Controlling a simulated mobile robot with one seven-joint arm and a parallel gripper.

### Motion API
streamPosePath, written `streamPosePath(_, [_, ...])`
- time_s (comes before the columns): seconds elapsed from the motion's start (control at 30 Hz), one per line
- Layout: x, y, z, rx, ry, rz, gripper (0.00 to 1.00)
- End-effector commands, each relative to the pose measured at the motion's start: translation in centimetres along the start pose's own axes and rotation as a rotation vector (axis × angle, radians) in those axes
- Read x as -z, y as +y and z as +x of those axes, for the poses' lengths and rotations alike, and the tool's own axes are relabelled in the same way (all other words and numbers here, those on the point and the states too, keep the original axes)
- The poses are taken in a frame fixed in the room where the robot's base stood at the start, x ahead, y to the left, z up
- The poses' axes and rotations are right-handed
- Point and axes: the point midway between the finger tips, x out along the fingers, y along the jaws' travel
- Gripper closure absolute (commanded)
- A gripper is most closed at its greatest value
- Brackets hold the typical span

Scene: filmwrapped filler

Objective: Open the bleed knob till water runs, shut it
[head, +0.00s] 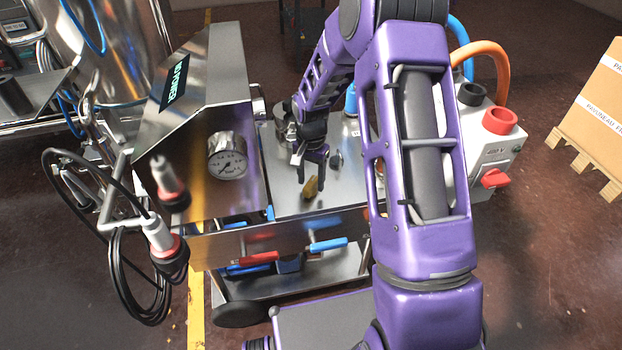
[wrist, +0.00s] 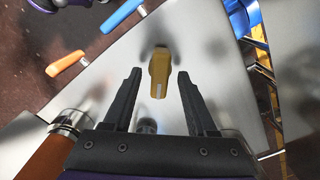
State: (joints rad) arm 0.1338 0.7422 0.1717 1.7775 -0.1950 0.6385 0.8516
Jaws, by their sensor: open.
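The bleed knob is most likely the small brass-coloured piece (head: 311,187) standing on the steel top of the cart (head: 290,203). In the wrist view the brass knob (wrist: 159,72) sits midway between the fingertips, slightly beyond them. My gripper (head: 312,168) is open and empty above the steel top, close to the knob, with its fingers pointing down. In the wrist view both dark fingers of my gripper (wrist: 159,75) stand apart with clear space on each side of the knob. No water is visible in either view.
A pressure gauge (head: 227,156) is on the slanted panel at left. Blue (head: 327,245) and red (head: 252,259) lever handles stick out at the cart's front. A white box with a red switch (head: 495,178) stands at right. Cables and probes hang at left.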

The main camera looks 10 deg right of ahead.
Motion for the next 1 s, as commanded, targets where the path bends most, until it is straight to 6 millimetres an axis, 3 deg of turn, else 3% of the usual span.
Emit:
streamPosePath(0.1, [0.01,-0.01,-0.02,0.0,0.0,0.0,0.46])
streamPosePath(0.4, [0.01,-0.01,-0.04,0.0,0.0,0.0,1.0])
streamPosePath(1.0, [0.01,-0.01,-0.09,0.0,0.0,-0.106,1.0])
